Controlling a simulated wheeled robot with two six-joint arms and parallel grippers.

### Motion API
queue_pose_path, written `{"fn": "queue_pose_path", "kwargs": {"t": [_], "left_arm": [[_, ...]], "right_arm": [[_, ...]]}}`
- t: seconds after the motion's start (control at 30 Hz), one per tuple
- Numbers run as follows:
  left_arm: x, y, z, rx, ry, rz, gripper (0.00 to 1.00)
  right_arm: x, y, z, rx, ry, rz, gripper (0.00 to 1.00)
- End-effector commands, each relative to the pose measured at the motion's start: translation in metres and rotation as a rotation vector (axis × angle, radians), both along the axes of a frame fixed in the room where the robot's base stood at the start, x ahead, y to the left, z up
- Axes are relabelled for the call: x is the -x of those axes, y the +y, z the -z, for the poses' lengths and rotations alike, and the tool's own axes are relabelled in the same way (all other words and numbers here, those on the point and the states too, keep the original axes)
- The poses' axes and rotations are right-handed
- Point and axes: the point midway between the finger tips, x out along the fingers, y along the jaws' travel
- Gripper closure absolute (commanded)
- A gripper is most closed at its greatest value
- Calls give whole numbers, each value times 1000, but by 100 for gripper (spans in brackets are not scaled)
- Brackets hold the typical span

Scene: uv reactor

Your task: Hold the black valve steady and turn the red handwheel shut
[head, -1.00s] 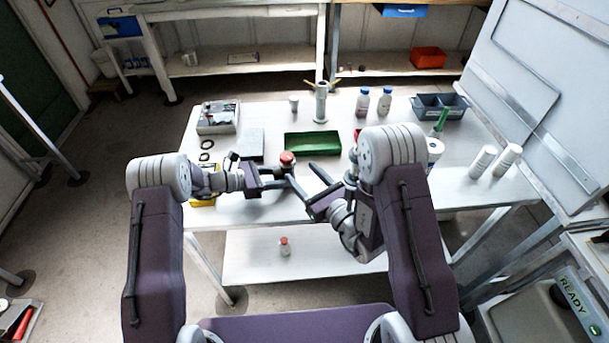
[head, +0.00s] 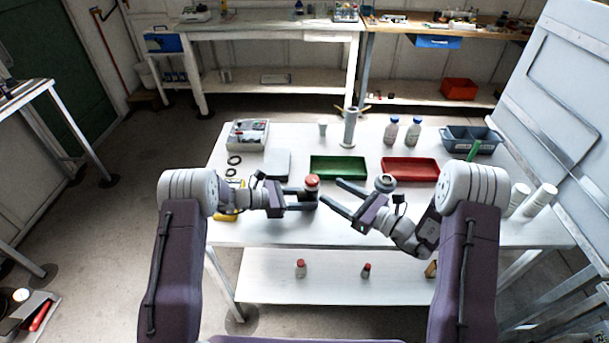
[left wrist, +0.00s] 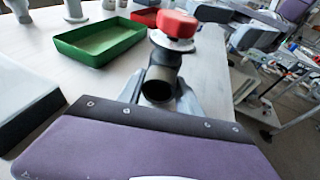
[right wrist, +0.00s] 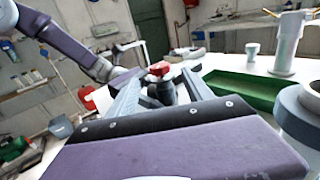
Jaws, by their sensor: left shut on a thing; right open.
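The black valve (left wrist: 160,82) stands on the white table with the red handwheel (head: 312,180) on its top. In the left wrist view the red handwheel (left wrist: 176,25) sits above the valve's dark open pipe end. My left gripper (head: 304,199) is shut on the valve body from the left, below the handwheel. My right gripper (head: 330,191) is open and empty, to the right of the valve and pointing at it. In the right wrist view its fingers spread to either side of the valve (right wrist: 164,91) and red handwheel (right wrist: 160,68), seemingly short of touching.
A green tray (head: 338,167) and a red tray (head: 410,169) lie behind the grippers. A grey pipe fitting (head: 386,182) stands close to my right gripper. A grey cylinder stand (head: 350,127), two bottles (head: 391,130) and a blue-grey bin (head: 470,139) stand farther back.

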Motion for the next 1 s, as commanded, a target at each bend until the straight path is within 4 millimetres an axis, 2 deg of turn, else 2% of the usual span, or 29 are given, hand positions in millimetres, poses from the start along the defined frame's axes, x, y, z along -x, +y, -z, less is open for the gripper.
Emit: {"fn": "queue_pose_path", "kwargs": {"t": [0.3,0.5,0.63,0.87,0.9,1.0], "left_arm": [[0,0,0,0,0,0,82],[0,0,0,0,0,0,82],[0,0,0,0,0,0,82],[0,0,0,0,0,0,82],[0,0,0,0,0,0,82],[0,0,0,0,0,0,82]], "right_arm": [[-41,58,0,0,-2,-6,41],[-63,85,0,0,-1,-2,41],[-69,92,0,-1,0,-1,41],[-70,93,0,-1,0,0,41],[-70,93,0,-1,0,0,44],[-70,93,0,-1,0,0,71]]}}
